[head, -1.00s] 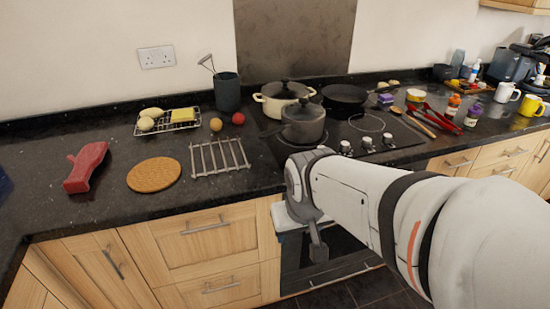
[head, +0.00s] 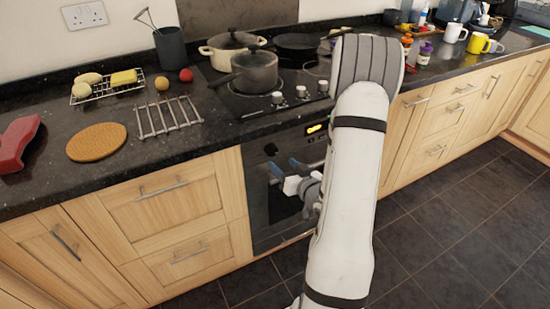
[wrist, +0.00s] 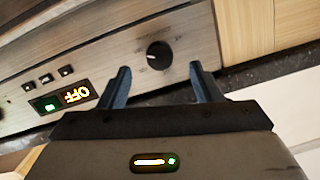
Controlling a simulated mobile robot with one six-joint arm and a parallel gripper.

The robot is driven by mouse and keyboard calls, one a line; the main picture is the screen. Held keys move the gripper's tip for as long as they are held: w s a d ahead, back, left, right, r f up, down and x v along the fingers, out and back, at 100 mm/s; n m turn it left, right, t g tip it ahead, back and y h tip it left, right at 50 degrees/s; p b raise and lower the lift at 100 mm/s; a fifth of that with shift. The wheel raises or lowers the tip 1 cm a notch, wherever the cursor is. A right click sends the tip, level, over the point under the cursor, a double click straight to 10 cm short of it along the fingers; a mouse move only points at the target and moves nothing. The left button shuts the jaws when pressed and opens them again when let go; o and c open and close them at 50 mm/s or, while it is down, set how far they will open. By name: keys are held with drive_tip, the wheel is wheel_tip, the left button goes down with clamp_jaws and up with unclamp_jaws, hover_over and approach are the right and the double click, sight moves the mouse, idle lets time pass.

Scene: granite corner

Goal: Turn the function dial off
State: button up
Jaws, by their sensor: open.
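The oven's control panel (wrist: 90,62) shows tilted in the wrist view. A round black dial (wrist: 159,55) with a pale mark pointing left sits on it, beyond and between my gripper's fingertips. Part of another dark knob (wrist: 2,114) shows at the left edge. I cannot tell from labels which is the function dial. A lit display (wrist: 76,95) seems to read OFF, turned around in the picture. My gripper (wrist: 159,75) is open and empty, its blue fingers apart. In the head view my gripper (head: 284,167) is in front of the oven (head: 266,205); my arm hides part of the panel.
The oven's display glows orange (head: 316,128) in the head view. Above it are the hob knobs (head: 301,91) and a dark saucepan (head: 254,72). Wooden drawers (head: 165,195) flank the oven. The tiled floor (head: 450,230) in front is clear.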

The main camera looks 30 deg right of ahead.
sight(274, 153)
drive_tip(key=shift+m+t, duration=0.4)
drive_tip(key=shift+t, duration=0.4)
drive_tip(key=w, duration=0.6)
drive_tip(key=shift+w+a+f+p, duration=0.15)
drive_tip(key=shift+w+f+p, duration=0.1)
drive_tip(key=shift+p, duration=0.1)
drive_tip(key=shift+c, duration=0.4)
drive_tip(key=c, duration=0.9)
